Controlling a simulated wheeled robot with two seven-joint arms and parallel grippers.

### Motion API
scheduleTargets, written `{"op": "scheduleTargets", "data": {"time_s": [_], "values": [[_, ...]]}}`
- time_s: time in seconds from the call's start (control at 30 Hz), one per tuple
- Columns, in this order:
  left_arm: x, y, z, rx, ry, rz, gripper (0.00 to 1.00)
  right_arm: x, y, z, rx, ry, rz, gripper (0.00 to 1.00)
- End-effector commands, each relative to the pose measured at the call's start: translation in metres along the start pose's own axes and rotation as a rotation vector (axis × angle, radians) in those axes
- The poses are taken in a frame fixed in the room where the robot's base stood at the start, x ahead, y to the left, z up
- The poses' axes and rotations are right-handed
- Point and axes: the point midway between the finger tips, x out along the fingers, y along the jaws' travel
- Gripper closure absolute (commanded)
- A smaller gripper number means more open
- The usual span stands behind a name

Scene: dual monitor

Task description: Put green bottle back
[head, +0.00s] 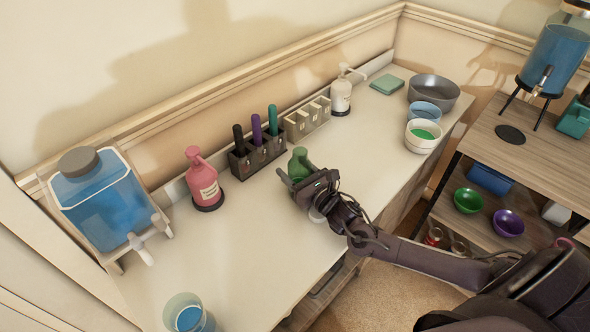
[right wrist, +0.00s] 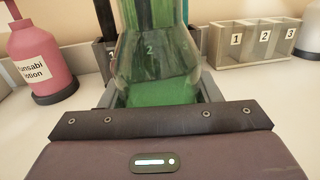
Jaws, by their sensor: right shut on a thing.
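The green bottle (head: 299,163) is on the white counter side of the scene, in front of the dark pen holder. My right gripper (head: 300,183) is shut on it. In the right wrist view the translucent green bottle (right wrist: 155,60) stands upright between the two fingers, with the dark holder partly seen behind it. Its base is hidden by the gripper body, so I cannot tell whether it touches the counter. My left gripper is not in view.
A pink lotion bottle (head: 203,180) stands left of the dark holder (head: 257,156) with several markers. A numbered block (head: 307,118) and white pump bottle (head: 341,96) stand behind right. A blue dispenser (head: 100,195) is at left.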

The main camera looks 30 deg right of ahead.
Motion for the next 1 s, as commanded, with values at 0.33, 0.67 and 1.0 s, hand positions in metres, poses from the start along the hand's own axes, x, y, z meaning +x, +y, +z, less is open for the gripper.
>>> {"op": "scheduleTargets", "data": {"time_s": [0.33,0.67,1.0], "values": [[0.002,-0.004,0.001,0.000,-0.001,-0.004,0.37,0.000,0.000,-0.002,0.000,0.000,0.000,0.31],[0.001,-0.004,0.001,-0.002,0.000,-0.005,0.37,0.000,0.000,-0.001,0.000,0.001,0.000,0.21],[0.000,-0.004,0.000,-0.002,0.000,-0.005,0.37,-0.044,0.000,-0.002,-0.002,0.008,0.003,0.21]]}}
